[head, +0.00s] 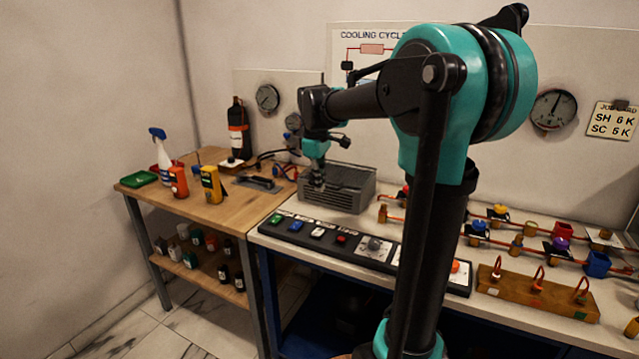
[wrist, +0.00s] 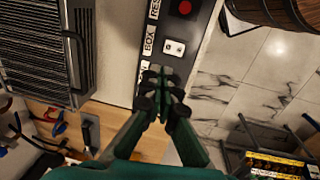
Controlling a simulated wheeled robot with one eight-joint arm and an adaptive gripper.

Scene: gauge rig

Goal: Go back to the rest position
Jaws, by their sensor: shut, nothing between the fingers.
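My arm rises in the middle of the head view and reaches left. My gripper (head: 316,180) hangs beside the grey finned box, in front of its left part. In the wrist view my gripper (wrist: 163,78) has its two dark fingertips together, with nothing between them. The tips show over the near end of the black control panel (wrist: 188,45), partly covering its labels. The same panel (head: 300,236) runs along the bench front in the head view, with green, blue, white and red buttons. How far the tips are above it I cannot tell.
The grey finned box (head: 350,190) stands on the white bench, close to my gripper. Valves and pipes line the right bench. Marble floor is open at lower left.

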